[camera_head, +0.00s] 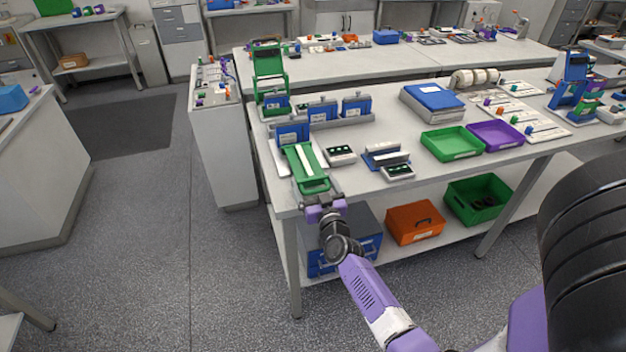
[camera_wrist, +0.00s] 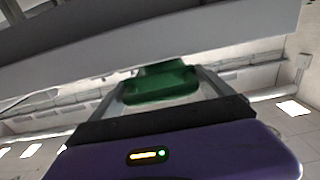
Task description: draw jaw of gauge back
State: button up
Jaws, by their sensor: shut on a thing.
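The gauge is probably the long green device (camera_head: 306,167) with a white strip along it, lying at the left front corner of the near bench. Its near end reaches the bench's front edge. My gripper (camera_head: 316,192) is at that near end, low at the edge, with its purple body just off the bench. In the wrist view, a dark green part (camera_wrist: 160,86) sits between the two grey fingers of my gripper (camera_wrist: 160,76), and they are shut on it. Which part of the gauge this is, I cannot tell for certain, as my gripper hides the contact in the head view.
Blue blocks (camera_head: 292,131) stand just behind the gauge. A small grey box with dark green spots (camera_head: 341,155) lies to its right. A green tray (camera_head: 452,143) and a purple tray (camera_head: 495,135) are farther right.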

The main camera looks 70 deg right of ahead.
jog(key=o, duration=1.7)
jog(key=shift+s+f, duration=0.1)
jog(key=shift+f, duration=0.05)
jog(key=shift+a, duration=0.1)
jog(key=shift+s+a+r+p, duration=0.25)
jog(key=shift+s+a+p, duration=0.1)
jog(key=shift+p, duration=0.15)
jog(key=p+v, duration=0.2)
jog(key=v, duration=0.4)
jog(key=shift+s+a+f, duration=0.2)
jog(key=shift+s+a, duration=0.05)
jog(key=shift+a, duration=0.05)
